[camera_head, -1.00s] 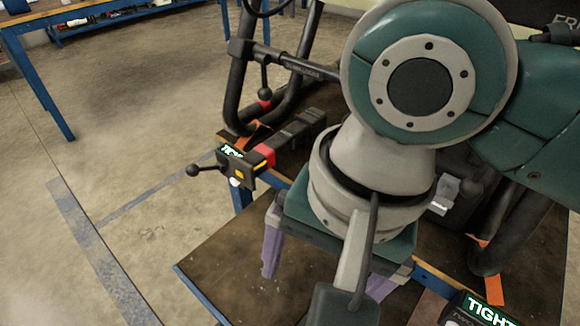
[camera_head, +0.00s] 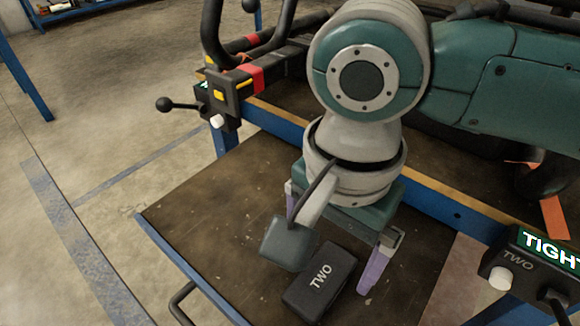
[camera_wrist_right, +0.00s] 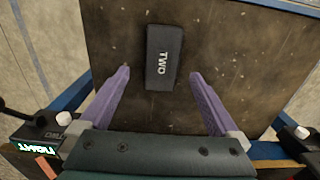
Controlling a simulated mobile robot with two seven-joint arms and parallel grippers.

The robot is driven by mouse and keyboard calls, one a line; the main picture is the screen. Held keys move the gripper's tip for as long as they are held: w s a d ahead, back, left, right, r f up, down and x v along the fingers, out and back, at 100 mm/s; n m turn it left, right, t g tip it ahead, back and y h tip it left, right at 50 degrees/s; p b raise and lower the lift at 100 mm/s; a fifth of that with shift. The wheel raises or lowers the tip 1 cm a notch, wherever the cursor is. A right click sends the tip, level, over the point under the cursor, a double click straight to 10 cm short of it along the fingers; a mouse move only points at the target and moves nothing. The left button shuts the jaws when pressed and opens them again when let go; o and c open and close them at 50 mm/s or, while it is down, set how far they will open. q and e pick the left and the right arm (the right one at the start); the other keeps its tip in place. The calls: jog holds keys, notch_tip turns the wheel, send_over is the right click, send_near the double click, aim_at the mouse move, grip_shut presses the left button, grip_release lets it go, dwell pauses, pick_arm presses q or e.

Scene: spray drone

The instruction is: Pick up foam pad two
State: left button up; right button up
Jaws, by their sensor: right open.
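Foam pad two (camera_head: 322,281) is a black block with rounded edges and white "TWO" lettering. It lies flat on the brown tray (camera_head: 200,200) at the front of the workbench. In the right wrist view the pad (camera_wrist_right: 163,57) lies ahead of the fingers, centred sideways between them. My right gripper (camera_head: 330,240) has purple fingers, spread wide and empty. The gripper also shows in the right wrist view (camera_wrist_right: 161,72). It is above the tray, close to the pad, with no visible contact. My left gripper is in neither view.
A black clamp unit with a ball-ended lever (camera_head: 222,98) is at the tray's back left. A box with a lit "TIGHT" label (camera_head: 540,262) is at the right. Black tubular frame parts rest on the blue-edged bench behind. Floor is open to the left.

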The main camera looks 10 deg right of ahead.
aim_at(324, 273)
notch_tip(324, 273, down, 4)
jog(key=shift+w+a+f+b, duration=0.1)
jog(key=shift+f+b, duration=0.05)
jog(key=shift+b, duration=1.1)
jog(key=shift+c, duration=0.3)
jog(key=c, duration=1.4)
